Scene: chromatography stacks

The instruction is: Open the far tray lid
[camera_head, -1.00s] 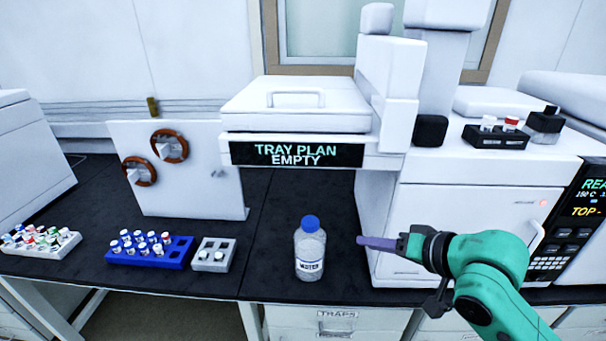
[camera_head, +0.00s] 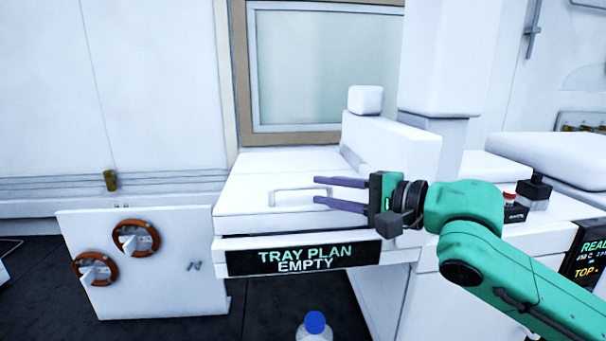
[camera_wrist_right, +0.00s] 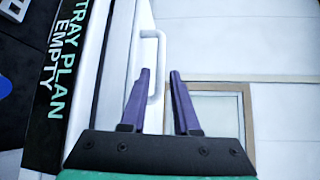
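The white tray lid (camera_head: 240,188) lies flat and closed on the tray unit, above a black sign reading "TRAY PLAN EMPTY" (camera_head: 303,259). My left gripper is not in view.
A white upright block (camera_head: 390,145) and tall column (camera_head: 438,60) stand right of the lid. A blue-capped bottle (camera_head: 315,322) is below the sign.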

